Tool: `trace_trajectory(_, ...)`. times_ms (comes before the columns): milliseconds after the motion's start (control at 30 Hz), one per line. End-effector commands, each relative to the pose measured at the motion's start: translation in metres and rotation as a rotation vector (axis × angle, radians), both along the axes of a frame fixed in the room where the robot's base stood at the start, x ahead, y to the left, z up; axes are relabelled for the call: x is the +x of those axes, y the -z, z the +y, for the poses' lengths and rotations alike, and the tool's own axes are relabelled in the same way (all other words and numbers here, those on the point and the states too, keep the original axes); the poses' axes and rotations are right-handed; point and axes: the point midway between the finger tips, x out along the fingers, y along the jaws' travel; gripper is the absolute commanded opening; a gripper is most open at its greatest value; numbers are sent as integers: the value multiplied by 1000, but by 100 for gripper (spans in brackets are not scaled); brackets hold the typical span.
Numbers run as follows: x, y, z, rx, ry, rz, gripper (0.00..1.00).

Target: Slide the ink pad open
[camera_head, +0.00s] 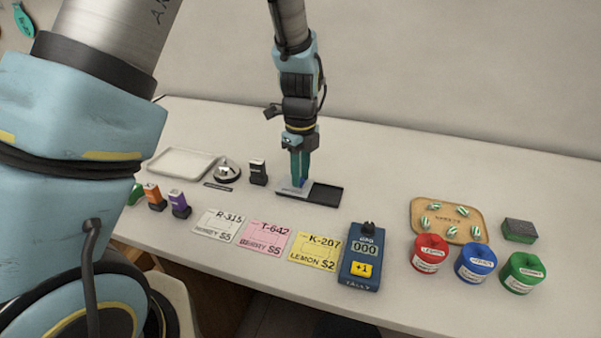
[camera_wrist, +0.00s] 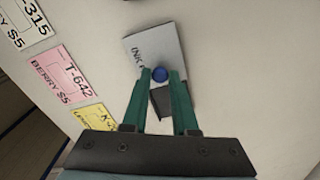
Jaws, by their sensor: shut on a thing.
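The ink pad is near the middle of the counter in the head view. Its grey lid (camera_head: 288,188) lies to the left, and the black tray part (camera_head: 326,194) shows uncovered to the right. In the wrist view the grey lid (camera_wrist: 152,43) has INK lettering and a round blue knob (camera_wrist: 160,75), and part of the dark tray (camera_wrist: 157,103) shows between the fingers. My gripper (camera_head: 301,182) points down over the lid, with its green fingertips on both sides of the knob, shut on it.
Price cards (camera_head: 265,236) and a blue tally counter (camera_head: 363,256) stand in front. A small black-topped stamp (camera_head: 258,172) and a white tray (camera_head: 181,163) are left. A wooden tray of sweets (camera_head: 425,208) and coloured tins (camera_head: 475,263) are right. Counter behind the pad is clear.

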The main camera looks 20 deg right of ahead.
Motion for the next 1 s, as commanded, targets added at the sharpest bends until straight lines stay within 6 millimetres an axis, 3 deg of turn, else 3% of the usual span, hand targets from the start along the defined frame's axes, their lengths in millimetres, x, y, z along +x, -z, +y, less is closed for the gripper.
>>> trace_trajectory(433,-2,0,-2,1,0,0,0)
trace_trajectory(733,-39,0,-43,-2,5,-1,0)
trace_trajectory(1000,-46,-1,-50,0,-1,-1,0)
